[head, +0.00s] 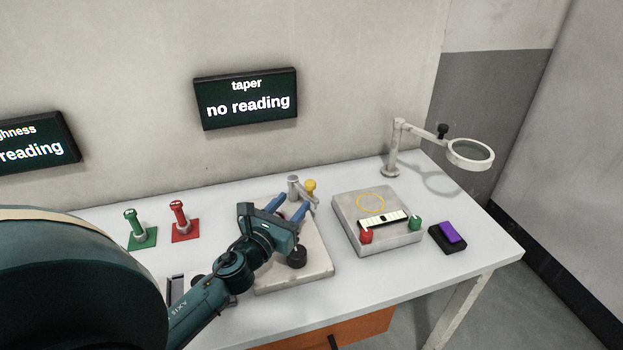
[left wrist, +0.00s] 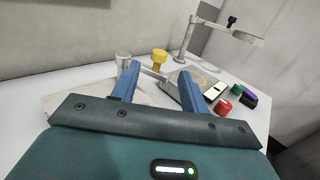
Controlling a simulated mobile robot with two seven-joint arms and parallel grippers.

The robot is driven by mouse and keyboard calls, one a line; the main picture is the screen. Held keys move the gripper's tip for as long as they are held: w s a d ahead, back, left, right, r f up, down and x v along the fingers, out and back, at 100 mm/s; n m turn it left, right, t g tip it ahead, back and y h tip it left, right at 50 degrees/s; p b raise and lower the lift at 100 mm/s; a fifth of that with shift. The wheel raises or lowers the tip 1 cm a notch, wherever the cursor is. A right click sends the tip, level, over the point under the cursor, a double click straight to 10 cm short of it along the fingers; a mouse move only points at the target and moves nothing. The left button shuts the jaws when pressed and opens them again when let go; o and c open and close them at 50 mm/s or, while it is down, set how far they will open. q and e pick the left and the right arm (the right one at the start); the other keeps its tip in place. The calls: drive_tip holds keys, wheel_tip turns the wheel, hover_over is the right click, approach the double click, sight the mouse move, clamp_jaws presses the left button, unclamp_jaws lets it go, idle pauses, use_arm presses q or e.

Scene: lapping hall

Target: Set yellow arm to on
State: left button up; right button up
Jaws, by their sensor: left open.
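A grey lever arm with a yellow knob (head: 310,186) stands at the back of a pale plate (head: 318,262) on the bench. A short grey post (head: 293,184) stands beside the knob. My left gripper (head: 291,204) is open, its two blue fingers reaching toward the lever from the front. In the left wrist view the yellow knob (left wrist: 159,57) shows just beyond and between the open fingertips (left wrist: 160,69). Part of the lever lies between the fingers there; I cannot tell whether they touch it. My right gripper is out of view.
A grey block (head: 345,215) with red and green knobs stands right of the plate. A purple-topped black pad (head: 450,234) and a magnifier stand (head: 391,160) are farther right. Green (head: 131,222) and red (head: 180,215) levers stand left. A wall screen (head: 246,98) reads "taper no reading".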

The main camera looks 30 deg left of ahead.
sight(307, 186)
use_arm(q)
drive_tip(key=w, duration=0.9)
drive_tip(key=shift+w+a+p, duration=0.2)
drive_tip(key=shift+a+p, duration=0.15)
drive_tip(key=shift+a, duration=0.05)
drive_tip(key=shift+c, duration=0.3)
clamp_jaws()
